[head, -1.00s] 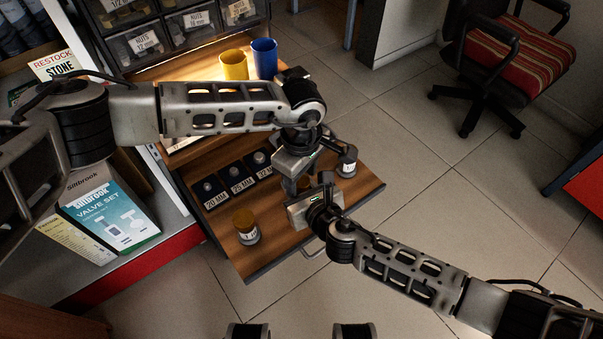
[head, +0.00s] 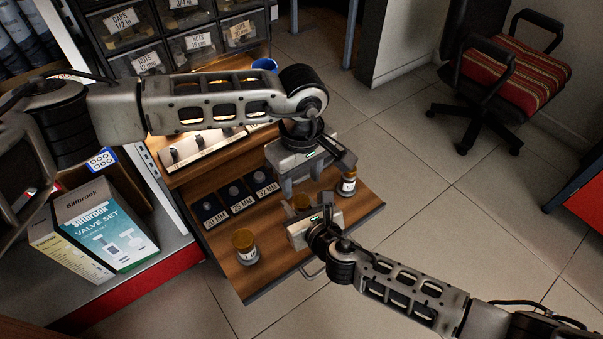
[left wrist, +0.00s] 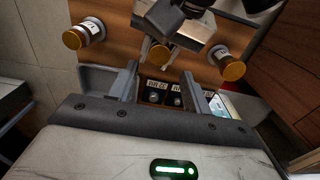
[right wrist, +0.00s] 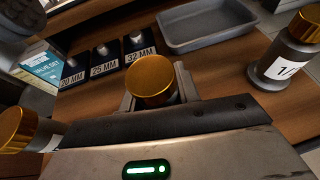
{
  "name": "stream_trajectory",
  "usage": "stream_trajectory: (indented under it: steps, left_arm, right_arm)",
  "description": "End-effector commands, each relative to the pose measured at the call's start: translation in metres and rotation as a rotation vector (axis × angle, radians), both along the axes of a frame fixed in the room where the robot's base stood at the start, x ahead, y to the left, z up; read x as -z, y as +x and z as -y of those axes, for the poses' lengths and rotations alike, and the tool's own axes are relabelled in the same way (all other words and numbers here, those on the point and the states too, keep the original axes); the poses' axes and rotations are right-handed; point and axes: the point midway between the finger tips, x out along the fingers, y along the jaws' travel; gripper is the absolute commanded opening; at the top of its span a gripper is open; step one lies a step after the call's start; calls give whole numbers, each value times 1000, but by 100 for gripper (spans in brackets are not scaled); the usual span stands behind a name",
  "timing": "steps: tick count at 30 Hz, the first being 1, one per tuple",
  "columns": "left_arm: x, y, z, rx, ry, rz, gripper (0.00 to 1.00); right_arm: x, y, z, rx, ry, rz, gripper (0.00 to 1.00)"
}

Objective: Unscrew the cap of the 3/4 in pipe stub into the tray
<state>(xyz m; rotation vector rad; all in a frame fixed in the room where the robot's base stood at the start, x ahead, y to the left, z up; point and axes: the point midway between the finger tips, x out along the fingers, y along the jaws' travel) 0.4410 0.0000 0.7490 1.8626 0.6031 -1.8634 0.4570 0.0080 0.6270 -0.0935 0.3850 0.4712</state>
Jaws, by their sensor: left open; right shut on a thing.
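Three pipe stubs with brass-coloured caps stand on the wooden drawer board. The middle stub's cap (right wrist: 152,76) is on it, and the stub (head: 302,202) is between the fingers of my right gripper (head: 304,213), shut on its body. Its label is hidden. My left gripper (head: 315,172) is open and empty above the board; the middle cap (left wrist: 160,52) lies beyond its fingertips in the left wrist view. The grey tray (right wrist: 208,42) lies behind the middle stub in the right wrist view, looks empty, and is hidden under my left gripper in the head view.
One capped stub (head: 246,250) stands at the front left, another (head: 348,183) at the right; the latter's partly readable label (right wrist: 285,70) starts with 1. Dark blocks marked 20, 25 and 32 MM (head: 238,198) stand behind. Valve boxes (head: 105,232) are left of the drawer.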

Motion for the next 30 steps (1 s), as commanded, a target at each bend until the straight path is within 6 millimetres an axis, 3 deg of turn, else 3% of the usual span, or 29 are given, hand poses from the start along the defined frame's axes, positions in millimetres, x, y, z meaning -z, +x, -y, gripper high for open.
stream_trajectory:
  steps: [10,22,23,27,30]
  left_arm:
    - [51,0,0,-3,0,-1,49]
    - [61,0,0,-3,1,1,49]
    - [61,0,0,-3,1,1,46]
    - [60,0,0,-3,1,1,7]
    - [60,0,0,-6,1,1,4]
  right_arm:
    - [1,0,1,1,-2,0,0]
    - [1,0,1,2,-1,-1,0]
    - [1,0,1,2,-1,-1,0]
    - [1,0,1,2,-1,-1,0]
    - [1,0,1,2,-1,-1,0]
